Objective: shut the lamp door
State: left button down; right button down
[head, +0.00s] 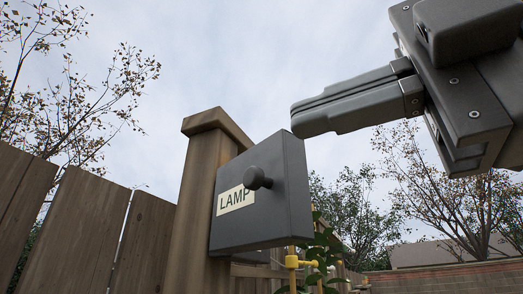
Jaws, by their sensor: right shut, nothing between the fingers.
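The lamp door (272,215) is a dark grey panel with a white LAMP label (236,200) and a round dark knob (258,178). It is at a wooden post (196,205) in the middle of the head view. I cannot tell from this angle how far it stands open. My right gripper (300,118) comes in from the upper right, its fingers shut and empty. Its fingertips are by the door's top right corner; I cannot tell whether they touch it. The knob is apart from the fingers, lower and to the left. My left gripper is not in view.
A wooden fence (85,228) runs along the left. Yellow fittings (292,262) and green leaves (322,250) are below the door. A brick wall (450,281) and trees stand farther back at right. Open sky surrounds the right gripper.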

aim_at(263, 166)
jog(key=p+x, duration=0.6)
jog(key=x, duration=0.4)
jog(key=w+d+p, duration=0.1)
jog(key=d+p, duration=0.1)
jog(key=w+d+p, duration=0.1)
jog(key=d, duration=0.1)
jog(key=shift+w+f, duration=0.2)
jog(key=shift+w, duration=0.1)
jog(key=shift+a, duration=0.4)
